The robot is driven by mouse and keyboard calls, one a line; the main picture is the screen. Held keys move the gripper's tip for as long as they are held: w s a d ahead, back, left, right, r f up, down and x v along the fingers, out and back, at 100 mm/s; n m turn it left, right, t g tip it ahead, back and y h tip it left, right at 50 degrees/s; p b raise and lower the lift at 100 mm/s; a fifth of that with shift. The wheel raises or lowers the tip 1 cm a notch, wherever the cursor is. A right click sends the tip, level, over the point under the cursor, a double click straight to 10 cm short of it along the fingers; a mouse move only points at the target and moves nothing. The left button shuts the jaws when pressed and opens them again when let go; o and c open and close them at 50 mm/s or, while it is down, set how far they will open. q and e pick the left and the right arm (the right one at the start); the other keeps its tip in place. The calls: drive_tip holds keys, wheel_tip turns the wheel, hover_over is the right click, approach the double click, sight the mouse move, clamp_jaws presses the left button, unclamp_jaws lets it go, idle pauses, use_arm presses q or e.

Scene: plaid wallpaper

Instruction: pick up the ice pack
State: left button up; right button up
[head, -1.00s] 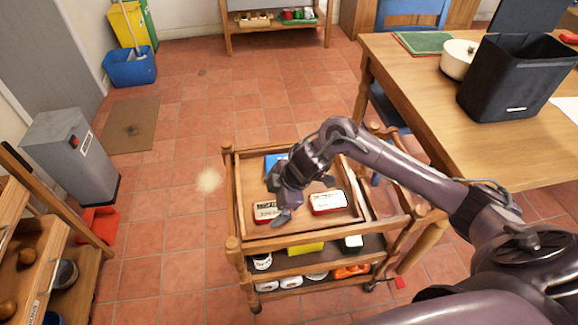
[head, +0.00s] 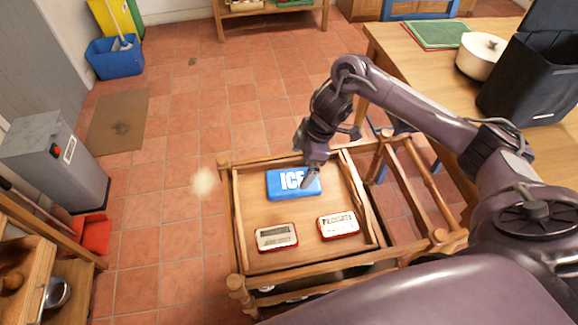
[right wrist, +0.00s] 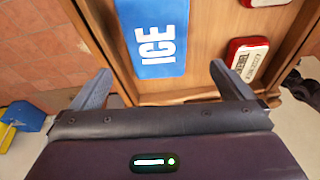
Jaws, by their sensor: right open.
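The ice pack (head: 287,184) is a flat blue slab with white "ICE" lettering. It lies at the far end of the cart's top tray (head: 264,263). In the right wrist view the ice pack (right wrist: 152,37) lies ahead of the fingers, near the tray's wooden edge. My right gripper (head: 309,180) is over the right end of the ice pack in the head view. Its two fingers (right wrist: 155,88) are spread wide and empty, with the pack apart from them. My left gripper is not in view.
Two red-and-white tins lie in the same tray, one on the left (head: 276,237) and one on the right (head: 338,225). The tray has raised wooden sides. A wooden table (head: 440,90) with a black bin (head: 530,85) and a white pot (head: 481,56) stands at the right.

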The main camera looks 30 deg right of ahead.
sight(294, 180)
drive_tip(key=shift+w+f, duration=0.2)
drive_tip(key=shift+w, duration=0.2)
drive_tip(key=shift+w+f, duration=0.15)
drive_tip(key=shift+f, duration=0.2)
drive_tip(key=shift+s+a+f, duration=0.2)
drive_tip(key=shift+a+f, duration=0.1)
drive_tip(key=shift+f, duration=0.45)
drive_tip(key=x, duration=0.5)
drive_tip(key=shift+s+d+b, duration=0.1)
drive_tip(key=shift+d+b, duration=0.2)
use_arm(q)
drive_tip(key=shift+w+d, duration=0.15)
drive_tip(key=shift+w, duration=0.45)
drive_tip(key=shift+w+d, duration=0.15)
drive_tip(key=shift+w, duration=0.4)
use_arm(e)
drive_tip(key=c, duration=1.1)
